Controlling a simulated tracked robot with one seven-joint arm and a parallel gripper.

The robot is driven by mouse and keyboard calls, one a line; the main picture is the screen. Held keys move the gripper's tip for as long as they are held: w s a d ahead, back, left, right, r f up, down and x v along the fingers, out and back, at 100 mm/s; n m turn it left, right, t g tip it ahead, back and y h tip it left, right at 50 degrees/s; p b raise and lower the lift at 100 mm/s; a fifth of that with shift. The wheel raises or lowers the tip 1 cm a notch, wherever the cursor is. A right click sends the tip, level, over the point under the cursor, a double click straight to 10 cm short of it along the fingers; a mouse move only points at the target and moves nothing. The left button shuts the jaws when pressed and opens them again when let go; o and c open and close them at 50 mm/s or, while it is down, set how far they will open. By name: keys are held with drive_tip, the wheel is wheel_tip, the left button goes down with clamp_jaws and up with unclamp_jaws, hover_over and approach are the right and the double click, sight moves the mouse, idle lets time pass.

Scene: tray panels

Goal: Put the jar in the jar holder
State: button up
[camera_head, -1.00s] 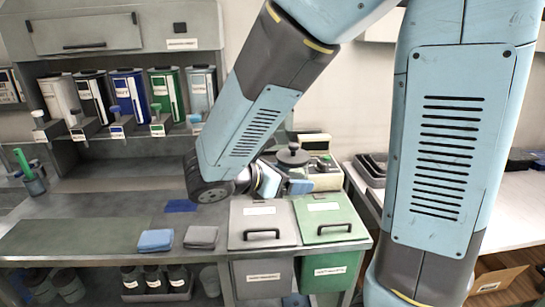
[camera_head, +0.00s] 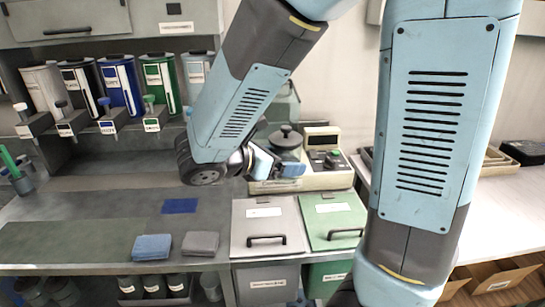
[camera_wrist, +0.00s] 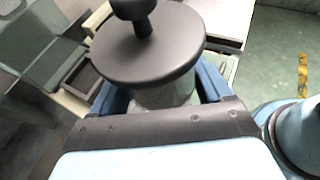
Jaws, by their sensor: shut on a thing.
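My gripper (camera_head: 280,164) is shut on the jar, with its blue fingers on either side. The jar's dark round lid with a knob (camera_head: 286,137) shows in the head view, in front of the cream scale. In the wrist view the jar lid (camera_wrist: 147,45) fills the upper middle and the clear glass body (camera_wrist: 168,93) shows under it, between the fingers. The lower part of the jar is hidden. A dark rack (camera_head: 155,292) on the shelf under the counter holds several dark jars; I cannot tell whether it is the jar holder.
The cream scale (camera_head: 318,179) stands on the counter behind the grey-lidded bin (camera_head: 265,222) and the green-lidded bin (camera_head: 333,214). Folded blue cloth (camera_head: 152,247) and grey cloth (camera_head: 200,244) lie at the front edge.

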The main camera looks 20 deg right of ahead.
drive_tip(key=shift+w+d, duration=0.1)
drive_tip(key=shift+d, duration=0.2)
